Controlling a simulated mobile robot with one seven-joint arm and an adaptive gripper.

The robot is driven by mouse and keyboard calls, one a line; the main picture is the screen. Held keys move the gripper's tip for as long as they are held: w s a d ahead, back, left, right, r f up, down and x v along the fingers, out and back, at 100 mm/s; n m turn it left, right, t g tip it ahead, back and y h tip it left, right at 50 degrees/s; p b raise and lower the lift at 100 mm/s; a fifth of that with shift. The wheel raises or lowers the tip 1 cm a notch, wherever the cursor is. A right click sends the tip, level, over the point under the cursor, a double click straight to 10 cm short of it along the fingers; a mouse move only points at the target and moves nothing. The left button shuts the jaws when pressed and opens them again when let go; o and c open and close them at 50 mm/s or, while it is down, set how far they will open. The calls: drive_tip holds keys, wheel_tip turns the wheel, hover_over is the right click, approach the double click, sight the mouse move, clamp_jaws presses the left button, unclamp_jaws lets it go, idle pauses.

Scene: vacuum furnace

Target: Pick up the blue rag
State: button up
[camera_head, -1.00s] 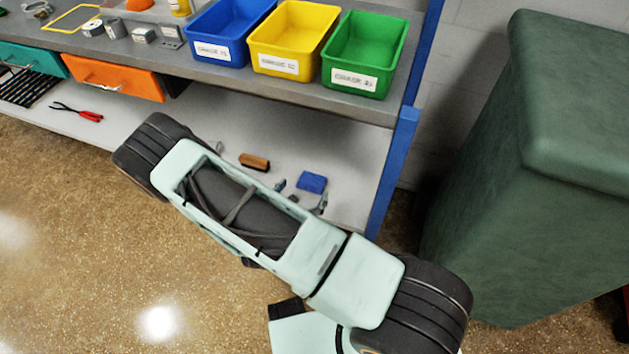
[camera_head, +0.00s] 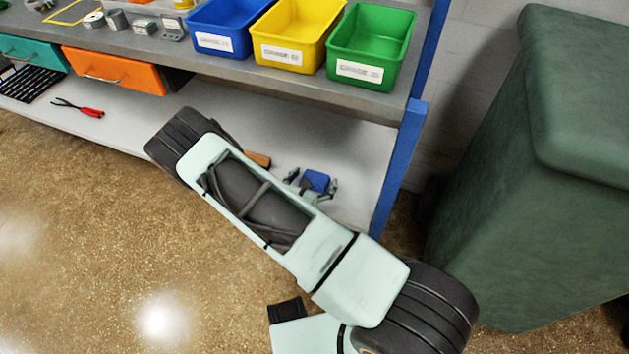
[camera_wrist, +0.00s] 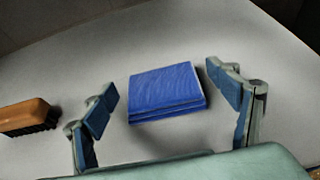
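The blue rag (camera_wrist: 166,90) is a folded, flat pad lying on the white lower shelf (camera_wrist: 215,50). In the wrist view it lies between and slightly beyond the spread fingers of my gripper (camera_wrist: 170,100), with a gap on each side. In the head view the rag (camera_head: 316,180) shows just past the end of my arm, and my gripper (camera_head: 312,188) is around its near side. My gripper is open and holds nothing. Part of the gripper is hidden behind my arm in the head view.
A wooden brush (camera_wrist: 28,117) with dark bristles lies left of the rag. Red pliers (camera_head: 78,108) lie farther left on the shelf. The workbench top (camera_head: 300,92) with blue, yellow and green bins overhangs the shelf. A blue post (camera_head: 398,165) stands right of the rag.

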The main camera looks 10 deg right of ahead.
drive_tip(key=c, duration=0.9)
drive_tip(key=shift+r, duration=0.15)
